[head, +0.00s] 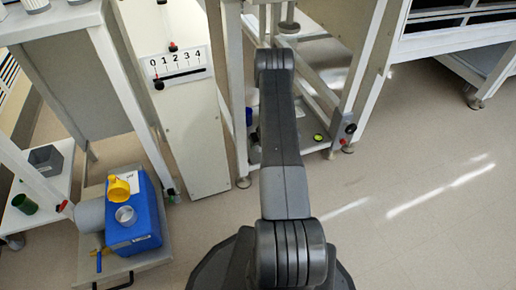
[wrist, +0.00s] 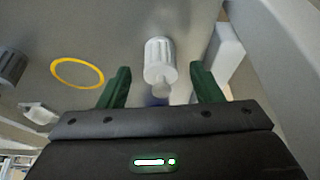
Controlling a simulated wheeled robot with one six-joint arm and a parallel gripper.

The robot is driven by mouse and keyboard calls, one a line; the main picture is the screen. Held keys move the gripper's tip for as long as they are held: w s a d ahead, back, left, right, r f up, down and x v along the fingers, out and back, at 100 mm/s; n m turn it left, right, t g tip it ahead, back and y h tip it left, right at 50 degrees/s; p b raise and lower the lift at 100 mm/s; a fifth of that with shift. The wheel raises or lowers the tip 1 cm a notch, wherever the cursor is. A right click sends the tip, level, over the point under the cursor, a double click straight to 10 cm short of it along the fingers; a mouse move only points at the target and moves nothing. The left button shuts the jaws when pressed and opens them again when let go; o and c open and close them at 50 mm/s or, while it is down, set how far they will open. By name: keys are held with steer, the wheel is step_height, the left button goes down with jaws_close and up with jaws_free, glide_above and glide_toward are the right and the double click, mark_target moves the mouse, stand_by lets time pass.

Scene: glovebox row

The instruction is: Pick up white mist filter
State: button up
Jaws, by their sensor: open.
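The white mist filter (wrist: 160,58) is a white ribbed cylinder with a narrower stem, in the middle of the wrist view. It appears to stand against a pale grey surface. My gripper (wrist: 160,70) is open, with one green finger on each side of the filter in the picture. Gaps show between the filter and both fingers, and I cannot tell how deep it sits between them. In the head view my arm hides the gripper.
In the wrist view a yellow ring (wrist: 56,68) and a grey ribbed cylinder (wrist: 11,66) are left of the filter. A white block (wrist: 224,52) is close on the right. In the head view a blue box (head: 135,220) sits lower left. Floor at right is clear.

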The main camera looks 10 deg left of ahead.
steer(key=b+x, duration=0.1)
steer(key=x, duration=0.2)
steer(key=shift+r, duration=0.1)
steer(key=c, duration=1.1)
steer(key=shift+o, duration=0.2)
steer(key=shift+r, duration=0.1)
steer(key=shift+w+d+r+p, duration=0.15)
steer(key=shift+r+p, duration=0.45)
steer(key=shift+p, duration=0.45)
step_height(320, 180, up, 6)
steer(key=p, duration=0.5)
steer(key=shift+r, duration=0.25)
steer(key=w+d+p, duration=0.1)
steer(key=w+d, duration=0.2)
steer(key=d, duration=0.2)
steer(key=w+d+p, duration=0.2)
steer(key=w+d, duration=0.1)
steer(key=d, duration=0.1)
steer(key=w+d+f+p, duration=0.1)
steer(key=w+d+p, duration=0.1)
steer(key=d, duration=0.3)
steer(key=shift+w+d, duration=0.35)
steer(key=shift+w, duration=0.55)
steer(key=shift+w+d+r, duration=0.1)
steer(key=shift+w+d, duration=0.45)
steer(key=shift+d, duration=0.25)
